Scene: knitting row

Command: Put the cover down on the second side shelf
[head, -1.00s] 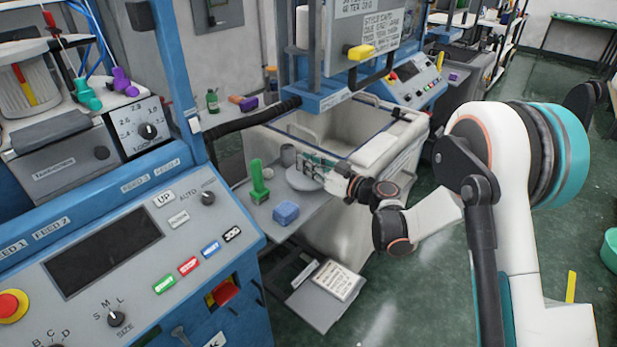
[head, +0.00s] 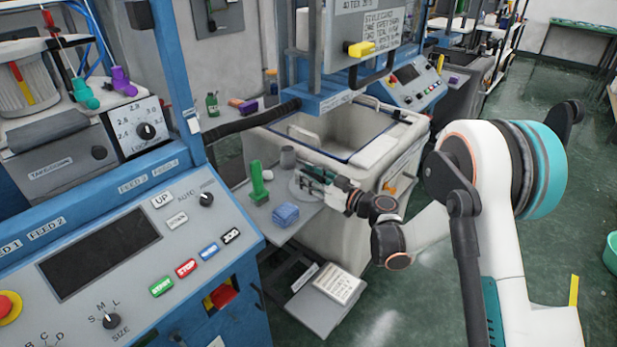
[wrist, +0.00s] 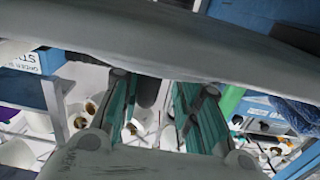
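A pale grey round disc, which looks like the cover (head: 298,190), is low over the side shelf (head: 245,208) in the head view. I cannot tell whether it rests on the shelf or is held just above it. My gripper (head: 318,180) reaches in from the right, and its fingers overlap the disc and hide part of it. In the wrist view, the teal fingers (wrist: 158,105) stand apart with a dark grey piece (wrist: 149,90) between their tips. A broad grey band (wrist: 170,45), perhaps the cover's edge, hides the tips. Whether the fingers grip is unclear.
A white bin (head: 345,240) stands close behind my gripper. A blue control panel (head: 130,240) is at the left. A lower shelf (head: 312,308) holds a card.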

